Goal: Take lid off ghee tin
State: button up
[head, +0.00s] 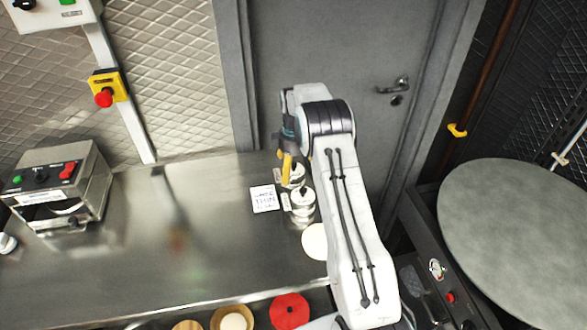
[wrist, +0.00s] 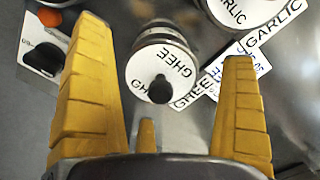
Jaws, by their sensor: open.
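The ghee tin (wrist: 150,35) shows in the wrist view, a round metal tin seen from above. Its white lid (wrist: 178,62) reads GHEE and has a black knob (wrist: 160,88). My gripper (wrist: 164,40) is open, with one yellow finger left of the lid and the other to its right. The lid is between them in the picture, and no contact shows. In the head view my gripper (head: 286,168) hangs by two small metal tins at the counter's far right. The nearer one (head: 302,207) is clear; the farther one (head: 297,178) is partly hidden. Their labels are unreadable there.
A garlic tin (wrist: 242,9) stands close by, with GARLIC (wrist: 274,36) and GHEE label cards on the counter. A white written card (head: 263,198) lies left of the tins. A pale disc (head: 314,242) is nearer. The counter's middle (head: 190,225) is clear.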

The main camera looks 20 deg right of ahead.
jog(key=shift+c, duration=0.2)
jog(key=c, duration=1.1)
